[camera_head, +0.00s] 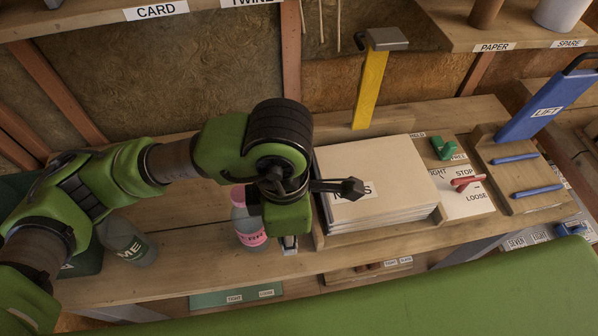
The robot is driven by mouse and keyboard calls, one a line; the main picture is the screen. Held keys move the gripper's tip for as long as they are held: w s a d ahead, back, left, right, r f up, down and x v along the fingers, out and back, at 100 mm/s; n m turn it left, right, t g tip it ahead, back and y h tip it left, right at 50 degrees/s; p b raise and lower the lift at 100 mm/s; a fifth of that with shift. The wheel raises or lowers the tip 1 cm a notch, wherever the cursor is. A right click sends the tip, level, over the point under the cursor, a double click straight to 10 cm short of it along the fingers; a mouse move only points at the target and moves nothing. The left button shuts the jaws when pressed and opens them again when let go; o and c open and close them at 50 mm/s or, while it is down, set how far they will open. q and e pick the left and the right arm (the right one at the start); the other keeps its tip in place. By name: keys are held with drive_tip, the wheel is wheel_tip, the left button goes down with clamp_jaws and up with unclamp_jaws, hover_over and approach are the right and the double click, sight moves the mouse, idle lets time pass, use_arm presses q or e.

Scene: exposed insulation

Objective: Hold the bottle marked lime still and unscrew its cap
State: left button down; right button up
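A bottle (135,247) with a dark label, of which only "ME" can be read, stands on the wooden bench at the left. My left arm crosses in front of its upper part, so its cap is hidden. My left gripper (290,242) points down well to the right of that bottle, just beside a clear bottle with a pink label (250,234). I cannot tell whether the gripper touches the pink-labelled bottle, or how far its fingers are apart. My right gripper is not in view.
A stack of pale sheets (375,175) in a wooden tray lies right of my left gripper. Beyond it are a tightness board (475,205), blue pens and a blue tool marked LIFT (543,108). The bench (185,260) is bare between the two bottles. Shelves overhang the back.

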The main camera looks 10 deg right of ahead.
use_arm(q)
drive_tip(key=shift+d+n, duration=0.3)
drive_tip(key=shift+d, duration=0.1)
drive_tip(key=shift+w, duration=0.2)
drive_tip(key=w+f+p, duration=0.1)
drive_tip(key=w+f, duration=0.1)
drive_tip(key=w, duration=0.2)
drive_tip(key=w+f+p, duration=0.2)
drive_tip(key=w+f, duration=0.1)
drive_tip(key=w, duration=0.1)
drive_tip(key=w+f+p, duration=0.1)
drive_tip(key=w+f, duration=0.2)
drive_tip(key=w, duration=0.1)
drive_tip(key=shift+w+a+f, duration=0.1)
drive_tip(key=shift+a+f, duration=0.1)
drive_tip(key=shift+a, duration=0.15)
drive_tip(key=shift+w+f+p, duration=0.35)
drive_tip(key=shift+f, duration=0.1)
drive_tip(key=f+p, duration=0.1)
drive_tip(key=f, duration=0.2)
drive_tip(key=shift+w+p, duration=0.2)
drive_tip(key=shift+p, duration=0.2)
drive_tip(key=shift+f, duration=0.25)
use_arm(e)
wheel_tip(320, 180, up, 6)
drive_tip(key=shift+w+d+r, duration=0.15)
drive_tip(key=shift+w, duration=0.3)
use_arm(q)
drive_tip(key=shift+f, duration=0.1)
